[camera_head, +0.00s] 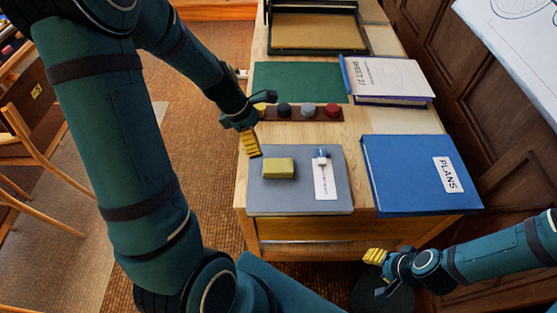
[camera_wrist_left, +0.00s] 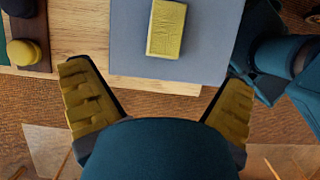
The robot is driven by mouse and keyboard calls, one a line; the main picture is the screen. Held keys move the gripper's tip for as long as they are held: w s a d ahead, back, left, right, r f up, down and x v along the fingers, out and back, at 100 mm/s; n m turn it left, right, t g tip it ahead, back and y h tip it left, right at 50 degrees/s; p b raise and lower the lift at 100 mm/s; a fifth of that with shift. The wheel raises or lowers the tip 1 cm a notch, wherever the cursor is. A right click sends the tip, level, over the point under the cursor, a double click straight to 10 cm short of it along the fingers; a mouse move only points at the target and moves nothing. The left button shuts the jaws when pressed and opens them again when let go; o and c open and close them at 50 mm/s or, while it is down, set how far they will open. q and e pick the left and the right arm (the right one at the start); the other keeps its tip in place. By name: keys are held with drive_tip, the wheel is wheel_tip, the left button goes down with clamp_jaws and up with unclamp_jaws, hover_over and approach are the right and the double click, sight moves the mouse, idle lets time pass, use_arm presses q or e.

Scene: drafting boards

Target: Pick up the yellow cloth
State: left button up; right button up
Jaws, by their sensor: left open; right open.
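The yellow cloth (camera_head: 278,168) is a small folded rectangular block lying on the left part of a grey mat (camera_head: 330,202) on the desk. In the left wrist view the cloth (camera_wrist_left: 166,27) lies on the mat, ahead of the fingers. My left gripper (camera_head: 251,146) is just above and left of the cloth at the desk's left edge. In the left wrist view its yellow fingers (camera_wrist_left: 160,100) are spread wide with nothing between them. My right gripper (camera_head: 376,257) is off the desk's front edge at lower right, empty and away from the cloth.
A white card with a blue-topped item (camera_head: 324,180) lies right of the cloth on the mat. A blue PLANS binder (camera_head: 405,180) is further right. A dark rack with several coloured knobs (camera_head: 300,113) is behind, then a green mat (camera_head: 300,82) and a SHEET book (camera_head: 395,78).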

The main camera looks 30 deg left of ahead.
sight(277, 165)
use_arm(q)
drive_tip(key=b+x, duration=0.2)
drive_tip(key=x, duration=0.6)
drive_tip(key=shift+s+f+b, duration=0.1)
drive_tip(key=shift+s+b, duration=0.05)
drive_tip(key=shift+b, duration=0.15)
drive_tip(key=b+x, duration=0.1)
drive_tip(key=x, duration=0.1)
drive_tip(key=b+x, duration=0.1)
drive_tip(key=x, duration=0.2)
drive_tip(key=shift+s+d+f, duration=0.1)
drive_tip(key=shift+s+d, duration=0.1)
drive_tip(key=shift+d, duration=0.05)
drive_tip(key=shift+f, duration=0.15)
drive_tip(key=shift+c, duration=0.3)
drive_tip(key=c, duration=1.1)
